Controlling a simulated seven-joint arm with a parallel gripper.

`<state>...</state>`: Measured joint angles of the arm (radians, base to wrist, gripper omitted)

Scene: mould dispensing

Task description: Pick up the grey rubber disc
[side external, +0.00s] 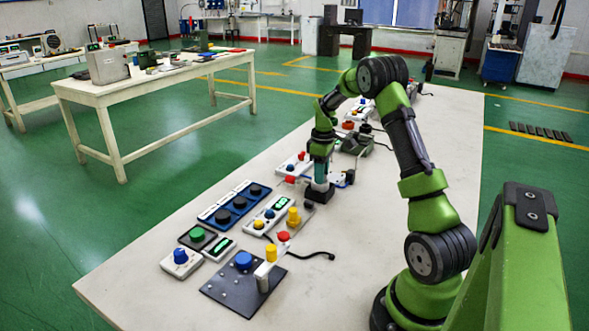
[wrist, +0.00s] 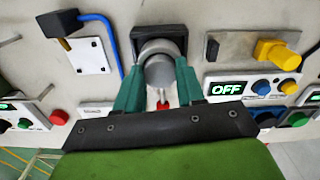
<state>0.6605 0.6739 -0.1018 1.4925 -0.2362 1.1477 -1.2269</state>
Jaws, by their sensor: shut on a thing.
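A grey round piece, which looks like the grey rubber disc (wrist: 158,68), sits between my fingers in the wrist view. My gripper (wrist: 160,78) is shut on it, with one teal finger on each side. A dark square block (wrist: 157,33) is right behind and under the grey piece. I cannot tell whether the piece touches the block or is clear of it. In the side external view my gripper (side external: 319,183) points down at the dark block (side external: 319,194) on the pale table, and the grey piece is too small to make out there.
A plate with a yellow knob (wrist: 270,50) and a panel reading OFF (wrist: 228,88) lie to the right in the wrist view. A white plate with a blue cable (wrist: 85,50) is to the left. Several button panels line the table (side external: 150,270).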

